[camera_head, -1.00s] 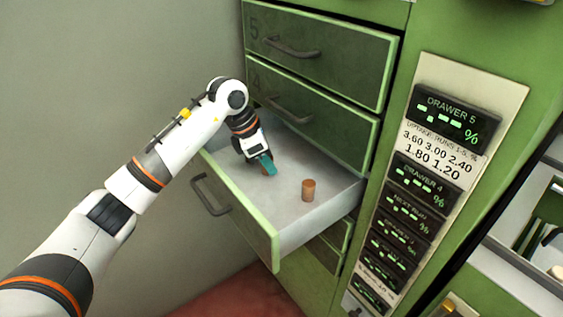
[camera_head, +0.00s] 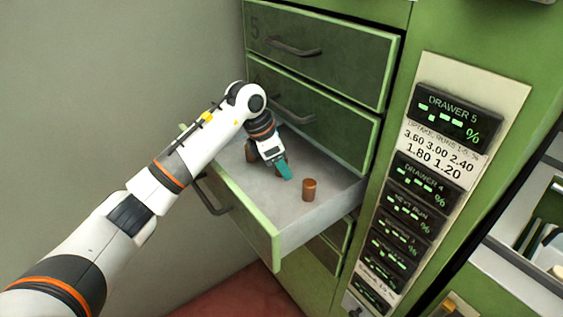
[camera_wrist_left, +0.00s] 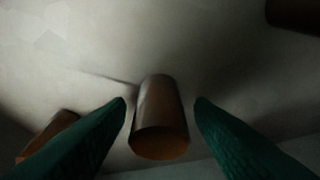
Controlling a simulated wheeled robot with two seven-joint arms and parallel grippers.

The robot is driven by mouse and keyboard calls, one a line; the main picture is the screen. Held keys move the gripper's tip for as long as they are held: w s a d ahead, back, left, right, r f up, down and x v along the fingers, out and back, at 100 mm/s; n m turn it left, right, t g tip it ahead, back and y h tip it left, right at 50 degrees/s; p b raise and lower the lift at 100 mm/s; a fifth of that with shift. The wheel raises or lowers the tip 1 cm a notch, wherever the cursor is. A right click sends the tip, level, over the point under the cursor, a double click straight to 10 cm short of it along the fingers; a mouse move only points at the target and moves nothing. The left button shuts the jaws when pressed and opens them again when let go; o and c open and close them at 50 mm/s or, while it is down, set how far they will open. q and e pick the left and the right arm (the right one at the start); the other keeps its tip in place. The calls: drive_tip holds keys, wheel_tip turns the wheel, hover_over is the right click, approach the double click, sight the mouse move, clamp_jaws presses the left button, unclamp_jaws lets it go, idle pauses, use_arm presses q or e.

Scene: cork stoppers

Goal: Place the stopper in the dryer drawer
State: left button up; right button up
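The pulled-out drawer (camera_head: 317,214) has a pale floor and several brown cork stoppers. One stopper (camera_head: 309,190) stands clear in the drawer's right part. Another stopper (camera_head: 250,151) is partly hidden behind my left arm. My left gripper (camera_head: 285,172), with green fingers, is low inside the drawer, between these two. In the left wrist view, the fingers are apart, with a stopper (camera_wrist_left: 160,125) centred between their tips and a visible gap on each side. More stoppers show at the lower left (camera_wrist_left: 48,136) and upper right (camera_wrist_left: 294,13). My right gripper is out of view.
Closed green drawers (camera_head: 320,50) with dark handles rise above the open one. A panel of humidity displays (camera_head: 430,170) is on the right. The drawer's front wall and handle (camera_head: 208,195) lie under my left arm. A grey wall is at left.

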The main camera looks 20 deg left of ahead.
use_arm(q)
drive_tip(key=shift+r, duration=0.2)
drive_tip(key=p+v, duration=0.1)
drive_tip(key=v, duration=1)
drive_tip(key=shift+a+r, duration=0.2)
drive_tip(key=shift+r, duration=0.15)
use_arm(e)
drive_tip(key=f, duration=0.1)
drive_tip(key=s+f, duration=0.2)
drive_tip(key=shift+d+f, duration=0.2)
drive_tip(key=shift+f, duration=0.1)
